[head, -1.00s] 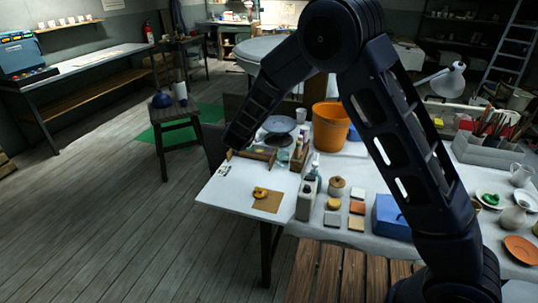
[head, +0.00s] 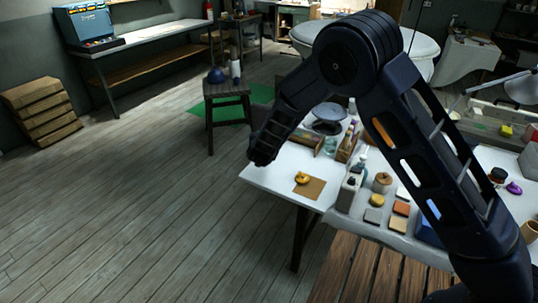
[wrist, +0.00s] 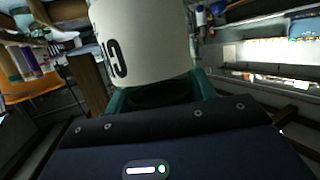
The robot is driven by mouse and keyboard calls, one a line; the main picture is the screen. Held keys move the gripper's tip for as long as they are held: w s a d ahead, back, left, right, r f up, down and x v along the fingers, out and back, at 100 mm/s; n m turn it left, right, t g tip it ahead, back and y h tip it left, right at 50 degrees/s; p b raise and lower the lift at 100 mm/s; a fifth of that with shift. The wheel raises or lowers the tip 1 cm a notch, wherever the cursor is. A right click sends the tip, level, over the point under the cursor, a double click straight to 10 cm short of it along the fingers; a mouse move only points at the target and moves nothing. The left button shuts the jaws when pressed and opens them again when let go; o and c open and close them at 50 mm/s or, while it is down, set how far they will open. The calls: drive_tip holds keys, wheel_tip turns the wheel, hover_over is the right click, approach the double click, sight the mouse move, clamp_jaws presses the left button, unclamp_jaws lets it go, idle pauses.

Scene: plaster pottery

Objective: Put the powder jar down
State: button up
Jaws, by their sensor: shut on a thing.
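The powder jar, a white cylinder with dark lettering (wrist: 140,40), fills the upper middle of the wrist view. My gripper (wrist: 160,92), with teal fingers, is shut on it; its lower end sits at the fingers and its top is cut off by the frame. In the head view my gripper (head: 264,150) is seen from behind at the end of my arm, over the left edge of the white-topped table (head: 265,178). I cannot make out the jar in the head view; my arm seems to hide it.
On the table are a yellow ring-shaped piece (head: 302,177) on a brown square, a grey bottle (head: 349,190), a lidded pot (head: 382,182), and several coloured tiles. A stool (head: 226,90) with a blue round thing stands beyond. The floor between is open.

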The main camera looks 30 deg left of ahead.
wheel_tip(320, 180, down, 11)
drive_tip(key=shift+r, duration=0.2)
idle(0.4)
drive_tip(key=shift+f, duration=0.15)
drive_tip(key=o, duration=1.3)
drive_tip(key=shift+s+r, duration=0.1)
drive_tip(key=shift+r, duration=0.1)
drive_tip(key=v, duration=1.1)
drive_tip(key=shift+s+d+r, duration=0.15)
drive_tip(key=shift+s+d, duration=0.05)
drive_tip(key=shift+s, duration=0.15)
